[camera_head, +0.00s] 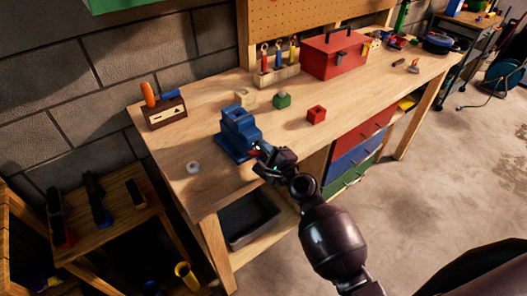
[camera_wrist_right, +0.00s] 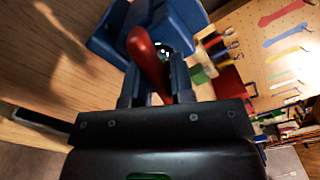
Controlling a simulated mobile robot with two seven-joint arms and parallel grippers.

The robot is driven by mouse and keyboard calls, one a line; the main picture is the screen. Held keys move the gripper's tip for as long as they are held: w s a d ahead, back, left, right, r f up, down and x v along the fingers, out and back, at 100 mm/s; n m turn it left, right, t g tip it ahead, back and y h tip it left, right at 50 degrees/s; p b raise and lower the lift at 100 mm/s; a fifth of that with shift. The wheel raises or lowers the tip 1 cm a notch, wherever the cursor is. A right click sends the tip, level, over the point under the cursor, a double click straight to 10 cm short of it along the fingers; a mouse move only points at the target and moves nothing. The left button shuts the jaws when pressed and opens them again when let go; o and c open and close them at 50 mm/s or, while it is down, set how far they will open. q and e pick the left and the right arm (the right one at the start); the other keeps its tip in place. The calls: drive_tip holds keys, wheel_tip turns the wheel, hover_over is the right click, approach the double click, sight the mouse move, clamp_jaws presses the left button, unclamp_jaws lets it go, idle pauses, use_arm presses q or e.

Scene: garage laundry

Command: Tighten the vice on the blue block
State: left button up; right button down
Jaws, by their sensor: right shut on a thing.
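The blue vice (camera_head: 237,128) stands on the wooden workbench near its front left edge; it also shows at the top of the right wrist view (camera_wrist_right: 184,22). I cannot clearly tell a separate blue block from the vice's own blue body. My right gripper (camera_head: 262,158) is at the front of the vice. In the right wrist view, the vice's red handle (camera_wrist_right: 146,52) runs between the fingers of my right gripper (camera_wrist_right: 156,88), which is shut on it. My left gripper is not in view.
On the workbench (camera_head: 205,178) are a red block (camera_head: 316,115), a green piece (camera_head: 282,101), a wooden box (camera_head: 164,114), a screwdriver rack (camera_head: 277,75) and a red toolbox (camera_head: 334,55). A small white round thing (camera_head: 192,167) lies left of the vice. A dark bin (camera_head: 248,222) sits below.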

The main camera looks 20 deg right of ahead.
drive_tip(key=shift+d+f, duration=0.1)
drive_tip(key=shift+f, duration=0.1)
drive_tip(key=c, duration=1.3)
unclamp_jaws()
drive_tip(key=shift+o, duration=0.9)
drive_tip(key=shift+s+r, duration=0.1)
drive_tip(key=v, duration=1)
drive_tip(key=shift+s+b, duration=0.4)
drive_tip(key=shift+d+r, duration=0.1)
drive_tip(key=shift+d, duration=0.05)
